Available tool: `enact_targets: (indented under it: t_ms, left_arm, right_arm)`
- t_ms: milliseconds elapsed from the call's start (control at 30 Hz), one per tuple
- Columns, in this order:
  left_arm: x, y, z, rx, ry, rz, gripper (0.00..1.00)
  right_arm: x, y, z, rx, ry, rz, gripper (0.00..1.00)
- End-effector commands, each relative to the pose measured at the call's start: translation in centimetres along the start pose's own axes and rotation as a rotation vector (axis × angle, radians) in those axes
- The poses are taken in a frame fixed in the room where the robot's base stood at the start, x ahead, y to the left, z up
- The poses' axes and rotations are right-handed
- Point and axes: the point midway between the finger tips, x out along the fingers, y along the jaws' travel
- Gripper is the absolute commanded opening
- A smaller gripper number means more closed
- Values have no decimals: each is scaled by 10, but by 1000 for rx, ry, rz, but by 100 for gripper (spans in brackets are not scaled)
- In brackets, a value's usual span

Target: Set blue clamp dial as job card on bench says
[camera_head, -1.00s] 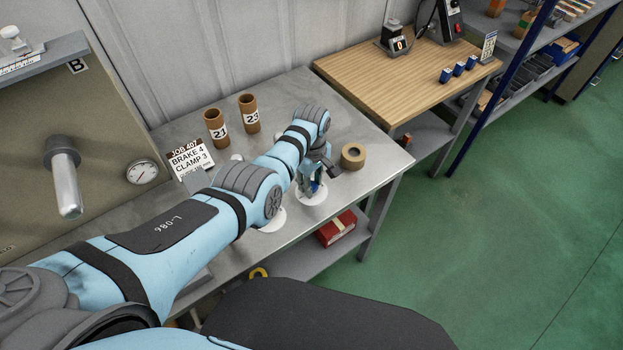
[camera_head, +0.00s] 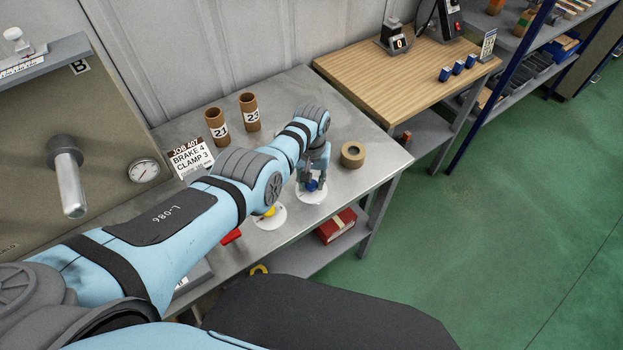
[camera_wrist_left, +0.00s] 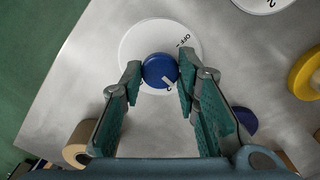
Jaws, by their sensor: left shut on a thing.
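The blue clamp dial (camera_wrist_left: 158,70) sits on a round white plate (camera_wrist_left: 135,42) on the metal bench. My left gripper (camera_wrist_left: 160,73) has its green-padded fingers on both sides of the dial and is shut on it. The dial's white mark points toward the lower right in the left wrist view; "OFF" shows beside it, but the other plate marks are partly hidden. The head view shows the dial (camera_head: 313,185) under the gripper (camera_head: 313,180). The job card (camera_head: 190,160) on the bench reads "JOB 407, BRAKE 4, CLAMP 3". My right gripper is out of view.
A yellow dial (camera_head: 268,211) on its own white plate stands left of the blue one. A tape roll (camera_head: 353,154) lies to the right. Two brown tubes (camera_head: 217,126) (camera_head: 249,112), marked 21 and 23, stand at the back. A wooden table (camera_head: 400,65) stands beyond.

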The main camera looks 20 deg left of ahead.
Motion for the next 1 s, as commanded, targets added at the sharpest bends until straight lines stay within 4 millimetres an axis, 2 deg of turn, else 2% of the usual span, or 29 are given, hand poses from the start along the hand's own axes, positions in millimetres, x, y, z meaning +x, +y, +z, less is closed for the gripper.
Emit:
enact_targets:
  t_ms: [1000]
  left_arm:
    - [3,0,4,960,-11,5,1]
  right_arm:
    - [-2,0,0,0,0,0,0]
